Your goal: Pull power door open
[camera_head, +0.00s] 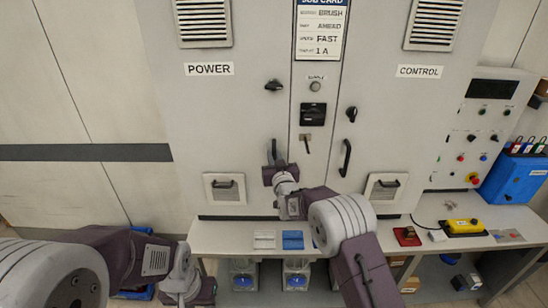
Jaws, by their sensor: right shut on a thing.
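The power door (220,120) is the grey cabinet door at the left, labelled POWER, and looks closed or nearly so. A dark turn latch (274,85) sits on its right side, lying about level. Below it is the dark upright door handle (274,150). My right gripper (279,168) is shut on this handle at its lower part; the fingers partly hide it. My left arm comes in at the lower left, and its gripper (187,291) hangs low in front of the bench, away from the door; its fingers cannot be made out.
The control door (415,125) is at the right with its own latch and handle. A narrow panel with a job card (321,30) stands between the doors. A bench (225,239) runs below, holding small trays and a yellow control box (464,226). A blue bin (515,178) stands right.

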